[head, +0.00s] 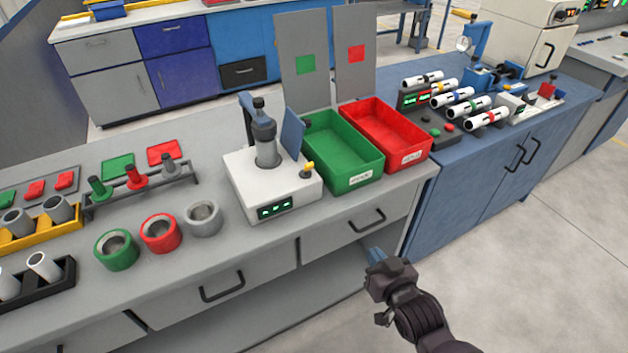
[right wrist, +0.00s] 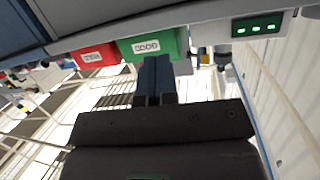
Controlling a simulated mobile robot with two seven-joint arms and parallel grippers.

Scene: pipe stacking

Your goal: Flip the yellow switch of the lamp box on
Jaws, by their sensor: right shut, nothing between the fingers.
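The white lamp box (head: 247,190) stands on the grey bench, with a dark panel of lit green lamps (head: 275,210) on its front. The lamp panel also shows at the top right of the right wrist view (right wrist: 262,25). The yellow switch (head: 307,168) sticks up at the box's right front corner, beside the green bin; its exact setting is too small to tell. My right gripper (head: 376,255) is shut and empty, in front of the bench's front edge, to the right of and apart from the switch. Its closed fingers (right wrist: 155,80) show in the right wrist view. My left gripper is not in view.
A green bin (head: 341,181) and a red bin (head: 416,158) stand right of the box. A blue-grey post with a clamp (head: 264,135) rises from the box. Green, red and grey rings (head: 203,219) lie to the left. The floor at the right is clear.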

